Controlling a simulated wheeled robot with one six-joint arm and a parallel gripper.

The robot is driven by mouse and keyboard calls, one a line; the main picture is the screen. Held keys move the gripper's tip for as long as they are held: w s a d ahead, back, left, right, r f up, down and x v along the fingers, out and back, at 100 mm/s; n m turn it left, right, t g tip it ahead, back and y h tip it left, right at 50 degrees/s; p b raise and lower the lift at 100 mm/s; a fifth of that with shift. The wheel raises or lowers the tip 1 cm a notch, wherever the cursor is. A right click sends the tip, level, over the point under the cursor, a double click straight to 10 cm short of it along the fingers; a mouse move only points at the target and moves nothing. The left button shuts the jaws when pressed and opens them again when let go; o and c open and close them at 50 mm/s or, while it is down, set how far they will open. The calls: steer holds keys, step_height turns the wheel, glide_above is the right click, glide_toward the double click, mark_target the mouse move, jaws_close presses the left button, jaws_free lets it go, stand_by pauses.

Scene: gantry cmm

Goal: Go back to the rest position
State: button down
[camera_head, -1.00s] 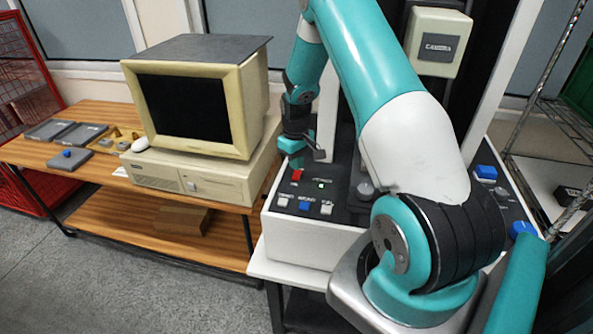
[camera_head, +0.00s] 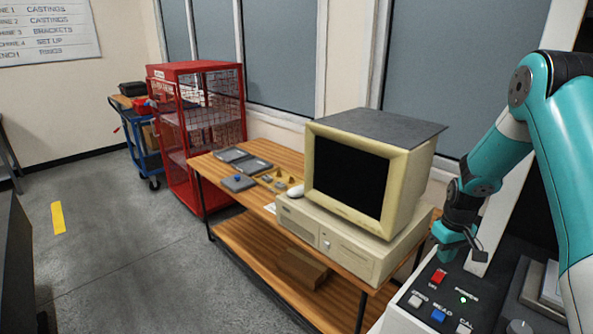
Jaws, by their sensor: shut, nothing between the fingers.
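My gripper (camera_head: 456,246) is at the right of the head view, at the end of my teal and white arm. It is shut and empty, pointing down over the control box (camera_head: 403,317). The box carries a red button (camera_head: 439,277), a lit green light (camera_head: 463,300) and a blue READ button (camera_head: 438,315). The fingertips appear close to the back of the panel; whether they touch anything cannot be told.
Left of the gripper, an old computer with a monitor (camera_head: 348,178) stands on a wooden bench (camera_head: 237,219). Grey trays (camera_head: 243,160) and a mouse lie there. A red mesh cage (camera_head: 203,75) and a blue cart (camera_head: 145,160) stand beyond. The grey floor (camera_head: 120,250) is open at left.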

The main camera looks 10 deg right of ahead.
steer(key=s+a+r+n+t+y+b, duration=0.1)
steer(key=a+r+n+b, duration=0.1)
steer(key=a+r, duration=0.6)
steer(key=s+a+r+n+y+b, duration=0.15)
steer(key=a+r, duration=0.35)
steer(key=a, duration=0.7)
steer(key=s+a+r+n+y+b, duration=0.1)
steer(key=s+a+r, duration=0.2)
steer(key=s+a, duration=0.4)
steer(key=s+a+r+n+g+b, duration=0.1)
steer(key=s+a+r+n, duration=0.1)
steer(key=s+a, duration=0.6)
steer(key=s+r, duration=0.1)
steer(key=s, duration=0.5)
steer(key=shift+s+a+r+y, duration=0.2)
steer(key=shift+s+a+y, duration=0.05)
steer(key=shift+a+y, duration=0.1)
